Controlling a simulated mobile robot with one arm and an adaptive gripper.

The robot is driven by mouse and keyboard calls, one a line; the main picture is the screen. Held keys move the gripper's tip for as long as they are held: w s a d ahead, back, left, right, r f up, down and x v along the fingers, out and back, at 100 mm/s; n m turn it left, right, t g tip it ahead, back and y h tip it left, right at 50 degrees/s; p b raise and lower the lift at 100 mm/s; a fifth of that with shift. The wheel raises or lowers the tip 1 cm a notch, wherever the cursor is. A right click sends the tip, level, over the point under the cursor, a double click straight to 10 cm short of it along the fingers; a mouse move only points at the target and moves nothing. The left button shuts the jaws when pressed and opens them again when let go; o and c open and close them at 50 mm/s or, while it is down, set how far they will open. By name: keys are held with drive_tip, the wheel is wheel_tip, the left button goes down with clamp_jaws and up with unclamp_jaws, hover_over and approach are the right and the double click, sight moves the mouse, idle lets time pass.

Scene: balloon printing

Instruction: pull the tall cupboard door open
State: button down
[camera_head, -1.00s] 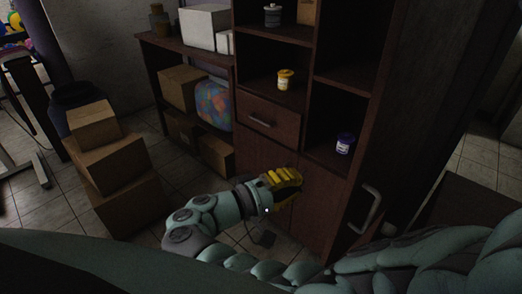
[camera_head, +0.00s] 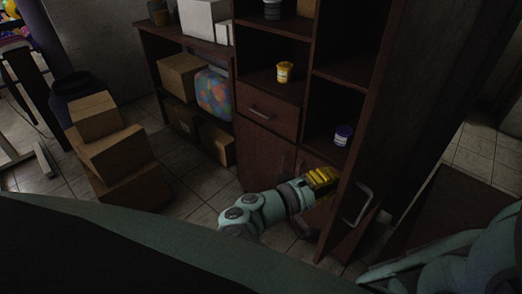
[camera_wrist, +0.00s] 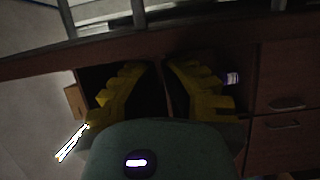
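The tall cupboard door (camera_head: 407,90) is a dark brown panel at the right of the cupboard, seen at a steep angle and standing out from the front. A metal bar handle (camera_head: 358,203) is on its outer face, low down. My gripper (camera_head: 325,180) has yellow fingers and is just left of the door's edge and handle, in front of the lower cupboard. In the wrist view, the fingers (camera_wrist: 160,85) are spread apart with nothing seen between them. A brown panel edge (camera_wrist: 190,38) crosses above them, with metal bars (camera_wrist: 139,15) beyond it. Contact with the door cannot be told.
A yellow tub (camera_head: 284,72) and a purple tub (camera_head: 343,134) stand on open shelves. A drawer (camera_head: 267,110) is left of the lower shelf. Cardboard boxes (camera_head: 115,155) are stacked on the floor at left. Bare tiled floor (camera_head: 185,195) lies between them and the cupboard.

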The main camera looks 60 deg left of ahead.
sight(368, 199)
drive_tip(key=shift+d, duration=0.15)
drive_tip(key=d+y+p, duration=0.1)
drive_tip(key=d, duration=0.1)
drive_tip(key=d+n+y+p, duration=0.1)
drive_tip(key=d, duration=0.2)
drive_tip(key=d+n+y+p, duration=0.1)
drive_tip(key=d+p, duration=0.1)
drive_tip(key=shift+w+d+f, duration=0.1)
drive_tip(key=shift+w+d, duration=0.25)
drive_tip(key=shift+w, duration=0.05)
drive_tip(key=w+d+n+y+b, duration=0.2)
drive_tip(key=w+d+y+b, duration=0.1)
drive_tip(key=d, duration=0.5)
drive_tip(key=shift+d+n+y+b, duration=0.3)
drive_tip(key=shift+n+y, duration=0.1)
drive_tip(key=shift+y, duration=0.4)
drive_tip(key=shift+a, duration=0.15)
